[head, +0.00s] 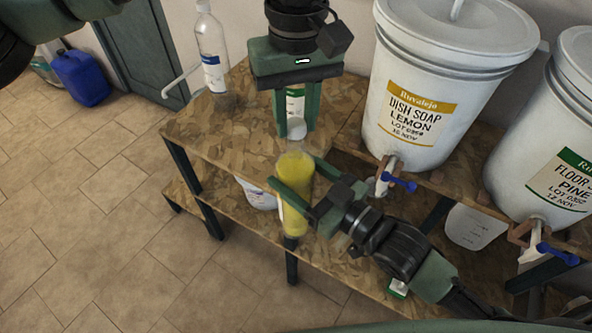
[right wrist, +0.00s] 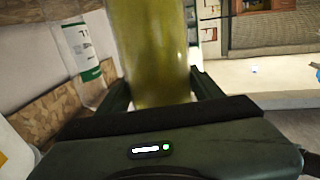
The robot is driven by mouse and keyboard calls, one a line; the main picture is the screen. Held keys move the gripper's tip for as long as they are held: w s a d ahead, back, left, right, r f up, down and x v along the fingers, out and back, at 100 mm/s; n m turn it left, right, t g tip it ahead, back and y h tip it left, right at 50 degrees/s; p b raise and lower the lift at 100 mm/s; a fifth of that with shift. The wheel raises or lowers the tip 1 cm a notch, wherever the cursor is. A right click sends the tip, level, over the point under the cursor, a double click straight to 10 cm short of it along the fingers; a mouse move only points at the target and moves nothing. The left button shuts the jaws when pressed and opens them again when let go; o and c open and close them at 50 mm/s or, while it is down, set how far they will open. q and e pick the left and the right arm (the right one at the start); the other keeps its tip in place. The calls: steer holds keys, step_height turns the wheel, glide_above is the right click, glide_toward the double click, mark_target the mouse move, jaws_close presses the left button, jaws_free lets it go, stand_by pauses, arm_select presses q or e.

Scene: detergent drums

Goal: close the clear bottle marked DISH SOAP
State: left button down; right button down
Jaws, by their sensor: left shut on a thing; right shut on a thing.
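A clear bottle (head: 295,215) with yellow liquid is held upright in front of the bench; its front shows no readable label, so I cannot confirm the DISH SOAP marking. My right gripper (head: 295,173) is shut around its upper body. The bottle also fills the middle of the right wrist view (right wrist: 150,50), between the fingers. My left gripper (head: 296,129) points down from above, shut on a white cap (head: 297,127). The cap is over the bottle's mouth, seemingly just above it; I cannot tell whether they touch.
A white drum marked DISH SOAP LEMON (head: 412,95) and one marked FLOOR SOAP PINE (head: 540,150) stand right, with blue-handled taps. A green-labelled bottle (head: 295,104) stands behind my left fingers. A blue canister (head: 80,77) sits on the floor.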

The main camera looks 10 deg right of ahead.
arm_select(q)
steer(key=shift+s, duration=0.1)
stand_by(0.3)
steer(key=shift+f, duration=0.1)
stand_by(0.4)
steer(key=shift+f, duration=0.75)
steer(key=shift+f, duration=0.6)
